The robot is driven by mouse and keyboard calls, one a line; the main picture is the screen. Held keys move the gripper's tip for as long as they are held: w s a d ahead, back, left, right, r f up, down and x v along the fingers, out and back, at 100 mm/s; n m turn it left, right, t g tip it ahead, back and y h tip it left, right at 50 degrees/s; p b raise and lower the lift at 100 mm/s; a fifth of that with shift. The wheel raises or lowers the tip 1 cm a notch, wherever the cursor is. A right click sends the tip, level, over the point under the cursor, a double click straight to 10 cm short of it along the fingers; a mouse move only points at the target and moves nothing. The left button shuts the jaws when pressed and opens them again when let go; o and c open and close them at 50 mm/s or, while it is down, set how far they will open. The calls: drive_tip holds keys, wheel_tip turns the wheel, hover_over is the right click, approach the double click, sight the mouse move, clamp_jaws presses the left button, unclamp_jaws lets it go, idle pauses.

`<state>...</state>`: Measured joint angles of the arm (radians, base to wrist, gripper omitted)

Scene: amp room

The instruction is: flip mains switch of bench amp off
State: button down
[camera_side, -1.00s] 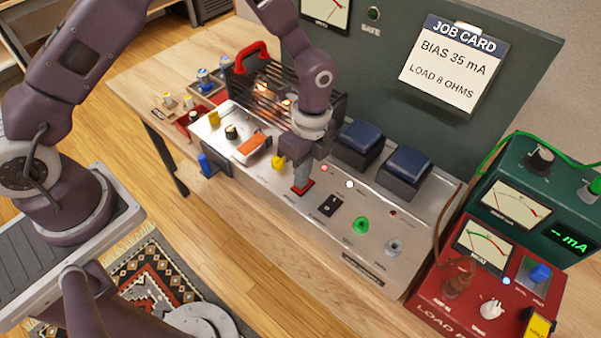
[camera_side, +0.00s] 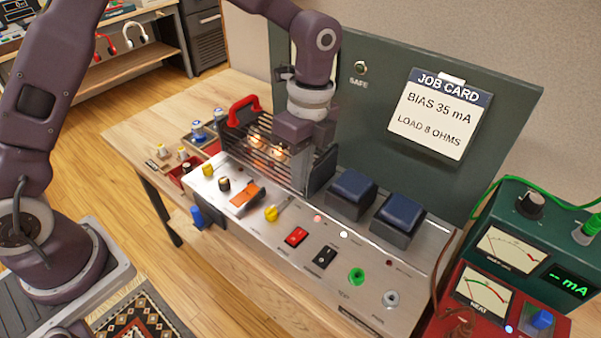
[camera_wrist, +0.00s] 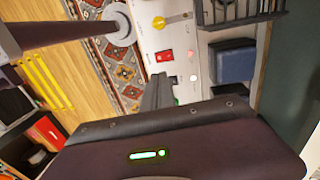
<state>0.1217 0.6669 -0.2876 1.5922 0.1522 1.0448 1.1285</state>
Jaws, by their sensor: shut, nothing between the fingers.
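The bench amp (camera_side: 215,187) has a sloping metal panel. A red rocker switch (camera_side: 296,236) sits on it, with a black rocker (camera_side: 322,256) to its right. The labels are too small to read, so I cannot confirm which is the mains switch or its position. The red rocker also shows in the wrist view (camera_wrist: 164,56). My gripper (camera_side: 301,187) is shut and empty, pointing down above the panel, in front of the tube cage. It is apart from the red rocker. In the wrist view, the fingers (camera_wrist: 158,92) partly hide the panel.
Tubes glow inside the cage (camera_side: 262,148) with its red handle. Two blue-topped blocks (camera_side: 353,188) stand behind the panel. A yellow knob (camera_side: 271,214), a green jack (camera_side: 357,277) and lit lamps (camera_side: 318,218) are nearby. A red load box (camera_side: 455,300) and green meter (camera_side: 520,230) stand at right.

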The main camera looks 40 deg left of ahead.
approach(292, 240)
drive_tip(key=f, duration=0.6)
drive_tip(key=shift+s+f, duration=0.35)
drive_tip(key=shift+f, duration=0.05)
idle(0.3)
drive_tip(key=shift+s+f, duration=0.2)
drive_tip(key=shift+f, duration=0.15)
